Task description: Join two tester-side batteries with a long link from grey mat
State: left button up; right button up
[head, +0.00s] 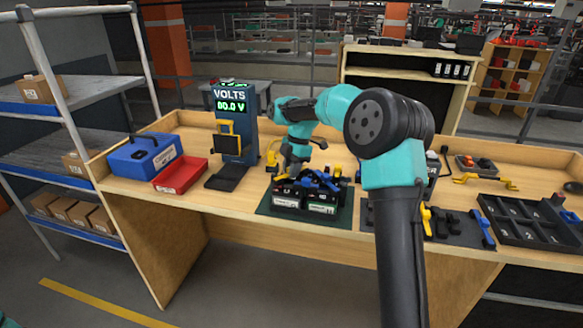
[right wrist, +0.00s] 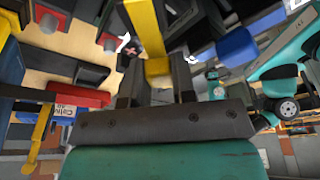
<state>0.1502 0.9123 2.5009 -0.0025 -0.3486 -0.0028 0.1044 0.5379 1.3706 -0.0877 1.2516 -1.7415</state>
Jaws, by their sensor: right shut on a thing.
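My right gripper (head: 292,165) reaches over the batteries (head: 305,203), which stand side by side on a dark green mat (head: 338,221) in front of the tester (head: 232,125). In the right wrist view its jaws (right wrist: 158,85) are shut on a yellow link (right wrist: 147,32), which stretches away from the fingers. A blue link (head: 322,180) lies across the battery tops. Whether the yellow link touches a terminal cannot be told. The grey mat (head: 460,238) at right, partly behind my right arm, holds a yellow link (head: 427,221) and a blue link (head: 483,231). My left gripper is not in view.
The tester's display reads 00.0 V. A red tray (head: 180,175) and a blue box (head: 143,158) stand left of the tester. A black compartment tray (head: 517,219) sits at the right. Yellow tools (head: 485,180) lie behind it. My right arm crosses the middle of the table.

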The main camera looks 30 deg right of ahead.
jog(key=shift+f, duration=0.4)
jog(key=o, duration=1)
jog(key=shift+r, duration=0.1)
jog(key=v, duration=1.7)
jog(key=shift+s+d+r, duration=0.1)
jog(key=shift+r, duration=0.05)
